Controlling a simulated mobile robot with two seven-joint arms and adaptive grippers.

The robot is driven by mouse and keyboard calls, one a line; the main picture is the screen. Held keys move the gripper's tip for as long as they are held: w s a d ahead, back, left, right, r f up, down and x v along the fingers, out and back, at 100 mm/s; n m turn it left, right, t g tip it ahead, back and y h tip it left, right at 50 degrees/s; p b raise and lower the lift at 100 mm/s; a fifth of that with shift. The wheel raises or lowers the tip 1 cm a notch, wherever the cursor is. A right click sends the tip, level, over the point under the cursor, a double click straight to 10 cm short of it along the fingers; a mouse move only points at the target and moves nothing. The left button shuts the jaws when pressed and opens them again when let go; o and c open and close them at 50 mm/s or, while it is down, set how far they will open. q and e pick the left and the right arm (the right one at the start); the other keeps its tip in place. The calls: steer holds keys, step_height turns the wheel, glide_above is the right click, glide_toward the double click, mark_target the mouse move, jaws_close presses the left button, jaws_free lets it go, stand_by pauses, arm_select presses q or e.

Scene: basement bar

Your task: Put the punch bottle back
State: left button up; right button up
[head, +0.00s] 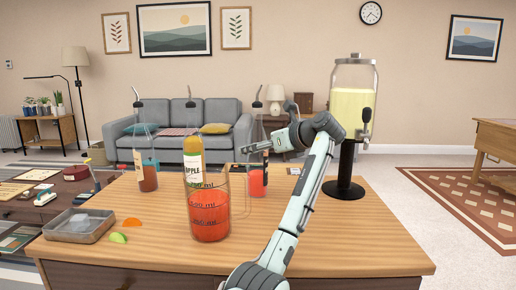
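A clear bottle with red liquid low in it (257,184), probably the punch bottle, is upright behind the measuring jug. My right gripper (250,147) reaches across it from the right at mid-height, pointing left. I cannot tell whether the fingers are closed around the bottle or only in front of it. The jug (210,222) holds orange-red liquid. A yellow apple bottle (193,146) stands behind the jug. Another bottle with dark reddish liquid (147,178) stands to the left. Whether the red bottle's base touches the table is hard to see. My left gripper is out of view.
The wooden table (340,240) is bare at the front right. A drink dispenser (352,108) on a black stand is right of my arm. A metal tray with ice (66,235), a lime wedge (118,238) and an orange wedge (132,222) lie at the left.

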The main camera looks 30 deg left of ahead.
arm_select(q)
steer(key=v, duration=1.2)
